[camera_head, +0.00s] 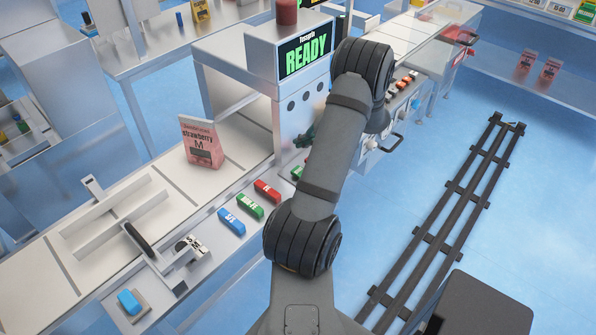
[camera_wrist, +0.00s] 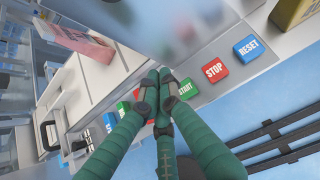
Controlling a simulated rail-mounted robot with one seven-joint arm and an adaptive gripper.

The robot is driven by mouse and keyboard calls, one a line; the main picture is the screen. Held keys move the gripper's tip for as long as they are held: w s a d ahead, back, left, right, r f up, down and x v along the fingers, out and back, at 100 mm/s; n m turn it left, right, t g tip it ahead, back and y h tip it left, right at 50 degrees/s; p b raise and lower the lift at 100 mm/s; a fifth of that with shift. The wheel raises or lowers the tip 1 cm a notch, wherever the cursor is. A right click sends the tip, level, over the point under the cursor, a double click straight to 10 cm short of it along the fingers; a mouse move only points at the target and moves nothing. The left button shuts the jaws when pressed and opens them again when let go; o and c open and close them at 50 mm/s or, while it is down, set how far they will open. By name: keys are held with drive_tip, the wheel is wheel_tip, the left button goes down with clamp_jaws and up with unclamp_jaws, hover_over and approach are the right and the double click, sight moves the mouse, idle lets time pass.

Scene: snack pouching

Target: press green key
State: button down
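In the wrist view, a green key marked START (camera_wrist: 187,89) sits on the machine's front ledge, just right of my gripper (camera_wrist: 164,73). In the head view my gripper (camera_head: 306,139) is mostly hidden behind my arm, near the machine's front. A green key (camera_head: 297,172) shows partly beside my arm.
A red STOP key (camera_wrist: 215,70) and blue RESET key (camera_wrist: 246,48) are right of START. The left group has red (camera_head: 267,191) and blue (camera_head: 231,221) keys. A pink strawberry pouch (camera_head: 201,145) stands on the counter. The screen (camera_head: 305,54) reads READY.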

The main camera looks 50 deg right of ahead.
drive_tip(key=shift+f+b, duration=3.4)
drive_tip(key=shift+f, duration=0.9)
drive_tip(key=shift+f+b, duration=0.4)
drive_tip(key=shift+b, duration=0.05)
